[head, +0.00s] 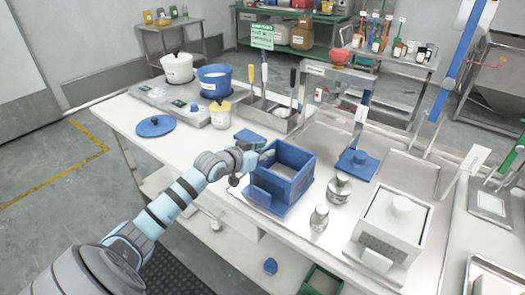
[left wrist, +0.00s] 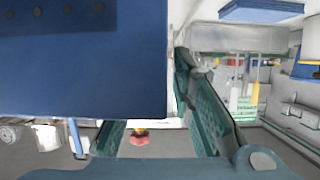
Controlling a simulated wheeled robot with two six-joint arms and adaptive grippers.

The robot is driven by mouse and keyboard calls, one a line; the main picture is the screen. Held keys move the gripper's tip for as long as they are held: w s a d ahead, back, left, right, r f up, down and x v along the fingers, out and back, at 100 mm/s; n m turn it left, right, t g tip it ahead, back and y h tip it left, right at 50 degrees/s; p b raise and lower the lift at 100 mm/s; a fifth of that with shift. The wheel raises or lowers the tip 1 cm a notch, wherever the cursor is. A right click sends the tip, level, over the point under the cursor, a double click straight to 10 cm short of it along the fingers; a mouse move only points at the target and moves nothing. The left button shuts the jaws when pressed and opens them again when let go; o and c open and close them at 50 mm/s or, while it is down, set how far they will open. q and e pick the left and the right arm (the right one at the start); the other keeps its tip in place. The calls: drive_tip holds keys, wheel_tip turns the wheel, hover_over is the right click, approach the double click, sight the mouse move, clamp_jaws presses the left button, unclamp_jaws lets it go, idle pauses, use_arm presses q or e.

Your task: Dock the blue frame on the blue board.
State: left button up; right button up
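The blue frame (head: 291,187) is an open-topped square box on the worktop at the centre of the head view, with a small block on its front. My left gripper (head: 262,157) is at its far left rim. In the left wrist view a blue wall (left wrist: 85,70) fills the upper left and hides part of one finger. The left gripper's (left wrist: 150,140) green fingers stand apart, with a gap visible between them. I cannot tell which is the blue board.
Metal weights (head: 339,188) and a white lidded box (head: 393,222) stand right of the frame. A utensil tray (head: 270,117), a white jar (head: 220,115) and a blue pot (head: 214,80) are behind. A round blue lid (head: 156,126) lies left, with bare worktop around it.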

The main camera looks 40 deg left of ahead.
use_arm(q)
drive_tip(key=shift+r, duration=0.2)
drive_tip(key=p+v, duration=0.1)
drive_tip(key=v, duration=0.2)
drive_tip(key=r+p+v, duration=0.1)
drive_tip(key=p+v, duration=0.1)
drive_tip(key=v, duration=0.1)
drive_tip(key=shift+w, duration=0.1)
drive_tip(key=p+v, duration=0.6)
drive_tip(key=shift+f, duration=0.1)
